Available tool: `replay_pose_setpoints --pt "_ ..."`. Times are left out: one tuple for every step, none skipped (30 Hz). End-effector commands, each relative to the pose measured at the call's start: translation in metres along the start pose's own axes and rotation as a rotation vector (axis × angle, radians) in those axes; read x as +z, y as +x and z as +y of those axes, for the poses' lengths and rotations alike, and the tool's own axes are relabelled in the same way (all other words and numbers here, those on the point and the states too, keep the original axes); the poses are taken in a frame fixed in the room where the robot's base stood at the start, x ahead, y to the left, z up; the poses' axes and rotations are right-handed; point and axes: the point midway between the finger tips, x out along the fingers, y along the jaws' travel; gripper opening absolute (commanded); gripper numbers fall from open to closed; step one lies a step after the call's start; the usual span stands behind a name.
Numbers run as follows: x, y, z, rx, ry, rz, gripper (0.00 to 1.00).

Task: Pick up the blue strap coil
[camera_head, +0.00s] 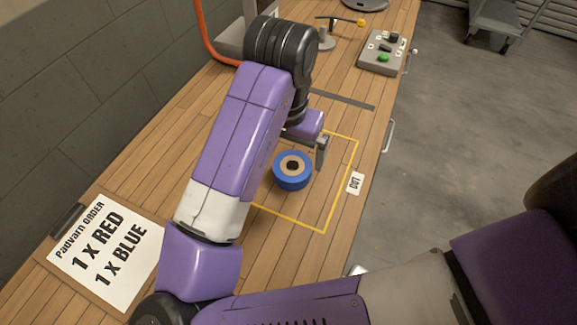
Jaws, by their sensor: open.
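The blue strap coil (292,182) is a short blue roll with a tan inner ring and a dark centre hole. It lies flat on the wooden bench, inside a yellow outlined area (341,188). My gripper (311,150) is open, just behind the coil in the picture and close to it. One grey finger shows at the coil's upper right; the other finger is largely hidden by my arm. I cannot tell whether the finger touches the coil. Nothing shows held.
My arm covers the left part of the yellow outline. An order board (108,255) reading 1 x RED, 1 x BLUE lies at the lower left. An OUT label (355,183) sits at the bench's right edge. A grey button box (383,53) and a small stand (327,40) are farther back.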

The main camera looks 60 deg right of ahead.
Motion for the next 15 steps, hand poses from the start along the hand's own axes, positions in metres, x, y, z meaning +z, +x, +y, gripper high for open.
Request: replay_pose_setpoints --pt "0.003 0.002 0.0 0.0 -0.001 -0.01 1.0" --pt "0.003 0.004 0.0 0.0 -0.002 -0.014 1.0" --pt "0.004 0.008 0.0 0.0 -0.002 -0.015 1.0" --pt "0.004 0.011 0.0 0.0 -0.002 -0.015 1.0" --pt "0.004 0.014 0.0 0.001 -0.002 -0.014 1.0" --pt "0.004 0.019 0.0 0.0 -0.002 -0.015 1.0" --pt "0.004 0.022 -0.001 -0.001 -0.003 -0.014 1.0" --pt "0.003 0.024 -0.001 -0.001 -0.003 -0.013 1.0" --pt "0.003 0.028 -0.001 -0.001 -0.003 -0.013 1.0" --pt "0.003 0.03 -0.001 -0.001 -0.003 -0.013 1.0" --pt "0.002 0.033 -0.001 -0.002 -0.003 -0.013 1.0" --pt "0.001 0.038 -0.001 -0.001 -0.003 -0.013 1.0" --pt "0.0 0.043 -0.001 0.0 -0.003 -0.013 1.0" --pt "0.0 0.047 -0.001 -0.001 -0.003 -0.013 1.0" --pt "-0.001 0.053 -0.001 0.0 -0.003 -0.013 1.0"
